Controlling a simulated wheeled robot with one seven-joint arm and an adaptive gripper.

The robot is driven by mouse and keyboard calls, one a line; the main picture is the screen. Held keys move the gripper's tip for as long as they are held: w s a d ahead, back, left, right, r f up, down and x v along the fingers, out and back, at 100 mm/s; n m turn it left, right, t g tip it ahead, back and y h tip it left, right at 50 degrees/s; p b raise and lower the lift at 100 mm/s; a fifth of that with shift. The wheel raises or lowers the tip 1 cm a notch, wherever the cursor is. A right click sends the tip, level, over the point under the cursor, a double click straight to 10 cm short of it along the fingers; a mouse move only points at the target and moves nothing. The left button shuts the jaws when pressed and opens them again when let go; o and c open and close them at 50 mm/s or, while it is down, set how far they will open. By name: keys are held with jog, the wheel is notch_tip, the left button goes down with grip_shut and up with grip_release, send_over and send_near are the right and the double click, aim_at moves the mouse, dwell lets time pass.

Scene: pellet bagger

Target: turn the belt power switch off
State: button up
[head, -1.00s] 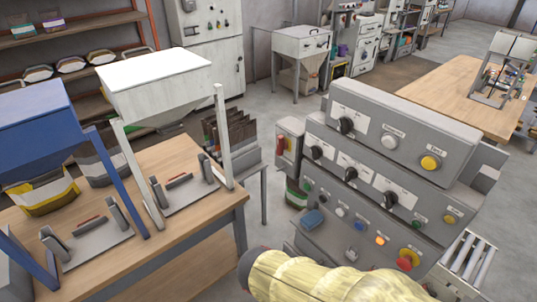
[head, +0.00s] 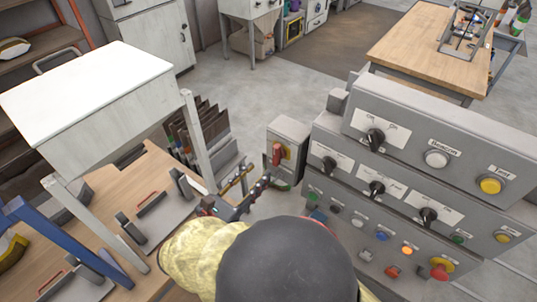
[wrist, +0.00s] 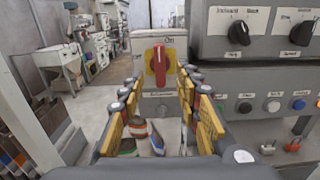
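A grey switch box (head: 289,135) stands at the left end of the control console and carries a red rotary handle (head: 277,153). In the wrist view the red handle (wrist: 159,63) stands upright on a yellow plate, with "On" printed above it. The label below the handle is too small to read. My gripper (head: 257,177) is in front of the box, left of the console. In the wrist view my gripper (wrist: 160,88) is open and empty, its two yellow-padded fingers either side of the view below the handle. The fingers appear apart from the handle.
The console (head: 440,130) rises close on the right with black knobs, coloured buttons and a red emergency button (head: 440,270). A wooden bench (head: 120,215) with a white hopper (head: 85,100) stands on the left. Bare floor lies behind the box.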

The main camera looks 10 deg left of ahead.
aim_at(274, 156)
jog(key=b+x, duration=0.1)
jog(key=x, duration=0.6)
jog(key=shift+w+d+f, duration=0.1)
jog(key=shift+w, duration=0.25)
jog(key=c, duration=0.4)
grip_shut()
